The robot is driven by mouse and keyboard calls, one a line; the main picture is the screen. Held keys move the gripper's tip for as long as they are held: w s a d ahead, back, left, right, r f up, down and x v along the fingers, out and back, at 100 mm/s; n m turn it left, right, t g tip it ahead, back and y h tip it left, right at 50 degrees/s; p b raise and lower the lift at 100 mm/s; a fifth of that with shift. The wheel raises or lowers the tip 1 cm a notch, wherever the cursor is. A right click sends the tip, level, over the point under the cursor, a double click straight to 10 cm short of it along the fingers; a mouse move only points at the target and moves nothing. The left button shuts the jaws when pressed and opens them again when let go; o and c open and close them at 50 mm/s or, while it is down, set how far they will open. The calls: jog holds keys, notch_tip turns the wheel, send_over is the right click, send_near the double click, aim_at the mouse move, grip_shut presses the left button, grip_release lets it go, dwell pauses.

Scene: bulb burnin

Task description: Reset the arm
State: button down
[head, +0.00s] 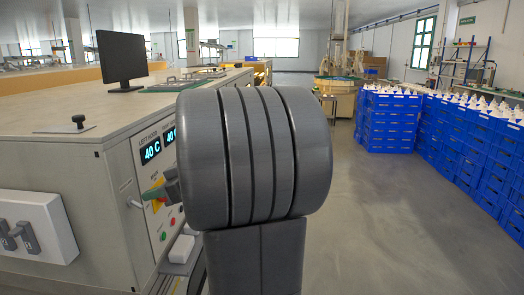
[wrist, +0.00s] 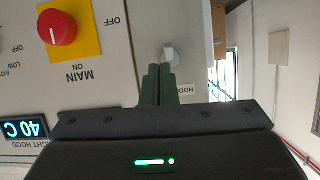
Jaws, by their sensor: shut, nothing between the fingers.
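My gripper (wrist: 158,86) is shut and empty in the wrist view. Its two dark green fingers lie together in front of the control panel (wrist: 110,50), just short of a small grey knob (wrist: 171,54) in the picture; I cannot tell if they touch it. In the head view my gripper (head: 158,192) shows only partly at the left of my large grey arm link, which hides the rest. It is in front of the panel below two "40 C" displays (head: 151,150).
The wrist view shows a red main switch (wrist: 57,27) on a yellow plate, upside down. A monitor (head: 122,61) stands on the long bench at left. Blue crates (head: 390,125) are stacked at right. The floor (head: 390,220) between is clear.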

jog(key=shift+a+r+h+p, duration=0.3)
jog(key=shift+r+h+p, duration=0.3)
jog(key=shift+p, duration=1.4)
jog(key=shift+s+a+r+h+p, duration=0.15)
jog(key=shift+r+h+p, duration=0.15)
jog(key=shift+p, duration=0.95)
jog(key=shift+a+r+h+p, duration=0.1)
jog(key=shift+r+h+p, duration=0.2)
jog(key=shift+p, duration=0.95)
jog(key=s+d+r+n+h+p, duration=0.1)
jog(key=d+r+h+p, duration=0.1)
jog(key=d+r+p, duration=0.3)
notch_tip(320, 180, up, 2)
jog(key=shift+r+g+p, duration=0.1)
jog(key=shift+g+p, duration=0.3)
jog(key=shift+p, duration=0.55)
jog(key=shift+s, duration=0.1)
jog(key=w+a+f+m+y+b, duration=0.1)
jog(key=a+f+y+b, duration=0.2)
jog(key=f+b, duration=0.6)
jog(key=a+b, duration=0.1)
jog(key=b, duration=0.3)
jog(key=shift+w+a+f+t+b, duration=0.2)
jog(key=shift+w+f+t+b, duration=0.1)
jog(key=shift+t, duration=0.1)
